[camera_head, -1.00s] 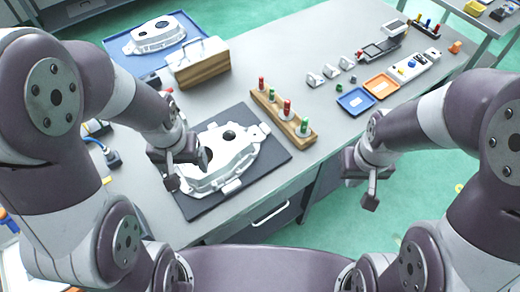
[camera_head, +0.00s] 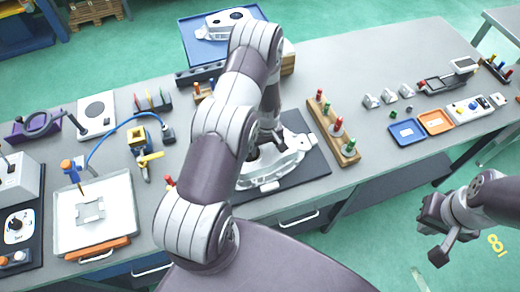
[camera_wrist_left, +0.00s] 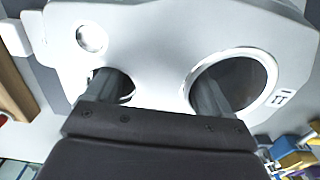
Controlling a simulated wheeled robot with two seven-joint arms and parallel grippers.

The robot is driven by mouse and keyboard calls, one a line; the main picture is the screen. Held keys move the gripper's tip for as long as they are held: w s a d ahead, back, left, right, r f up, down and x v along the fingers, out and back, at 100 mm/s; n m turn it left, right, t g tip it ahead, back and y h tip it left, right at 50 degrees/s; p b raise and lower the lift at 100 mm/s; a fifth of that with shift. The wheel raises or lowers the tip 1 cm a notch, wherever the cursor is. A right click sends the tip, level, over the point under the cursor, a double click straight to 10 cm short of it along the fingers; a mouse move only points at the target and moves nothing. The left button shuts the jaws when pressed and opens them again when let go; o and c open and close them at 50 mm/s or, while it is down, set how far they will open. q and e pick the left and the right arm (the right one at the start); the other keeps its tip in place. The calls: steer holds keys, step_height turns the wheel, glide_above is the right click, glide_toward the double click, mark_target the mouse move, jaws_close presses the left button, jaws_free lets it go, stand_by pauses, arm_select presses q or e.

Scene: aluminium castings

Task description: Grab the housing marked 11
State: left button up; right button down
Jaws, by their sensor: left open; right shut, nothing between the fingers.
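A white cast housing (camera_head: 284,164) lies on a dark mat (camera_head: 316,178) in the middle of the bench, partly hidden behind my left arm. In the left wrist view the housing (camera_wrist_left: 160,50) fills most of the picture, with a small dark mark (camera_wrist_left: 282,98) that looks like 11 beside its large round hole. My left gripper (camera_head: 268,136) is open and close over the housing. In the left wrist view its fingers (camera_wrist_left: 157,92) overlap the smaller hole and the large hole; contact cannot be told. My right gripper (camera_head: 436,236) is shut and empty, beyond the bench's front edge.
A wooden block with coloured pegs (camera_head: 346,156) stands close right of the dark mat. Blue (camera_head: 407,132) and orange (camera_head: 436,122) trays are further right. A metal tray (camera_head: 65,235) is at left.

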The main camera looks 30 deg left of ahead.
arm_select(q)
steer(key=shift+f, duration=1)
jaws_close()
steer(key=shift+r, duration=0.1)
